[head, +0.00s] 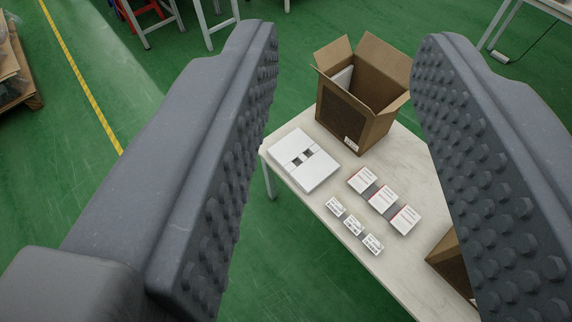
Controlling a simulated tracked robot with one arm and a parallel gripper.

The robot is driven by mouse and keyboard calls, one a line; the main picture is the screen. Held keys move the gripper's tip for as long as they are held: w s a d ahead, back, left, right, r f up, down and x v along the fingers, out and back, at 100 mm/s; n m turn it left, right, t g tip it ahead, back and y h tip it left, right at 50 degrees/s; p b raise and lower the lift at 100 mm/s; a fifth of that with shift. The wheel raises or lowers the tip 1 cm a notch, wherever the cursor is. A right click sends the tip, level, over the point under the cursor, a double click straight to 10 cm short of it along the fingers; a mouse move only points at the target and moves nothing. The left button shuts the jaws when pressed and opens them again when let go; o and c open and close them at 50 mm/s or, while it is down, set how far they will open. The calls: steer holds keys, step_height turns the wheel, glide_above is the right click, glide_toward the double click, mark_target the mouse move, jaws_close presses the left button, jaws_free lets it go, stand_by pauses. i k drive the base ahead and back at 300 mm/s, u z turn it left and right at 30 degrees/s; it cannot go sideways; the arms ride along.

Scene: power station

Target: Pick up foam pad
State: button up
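The foam pad appears to be the flat white square piece (318,171) with two small dark cutouts, lying on the light table (398,160) near its left edge. My gripper (347,42) is open, its two grey studded fingers wide apart at the left and right of the view. Nothing is between the fingertips. The pad shows in the gap between the fingers, apart from them, with the table below and beyond the gripper. The pad is fully visible.
An open cardboard box (350,121) stands behind the pad, with a white sheet inside. Several small white labelled boxes (382,199) lie right of and in front of the pad. Another cardboard box (451,264) is partly hidden by the right finger.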

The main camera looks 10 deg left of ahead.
mark_target(313, 170)
steer(key=u, duration=0.1)
steer(key=k, duration=0.25)
steer(key=z, duration=0.65)
steer(key=i, duration=1.3)
steer(key=u, duration=0.55)
steer(key=i, duration=0.5)
steer(key=u, duration=0.45)
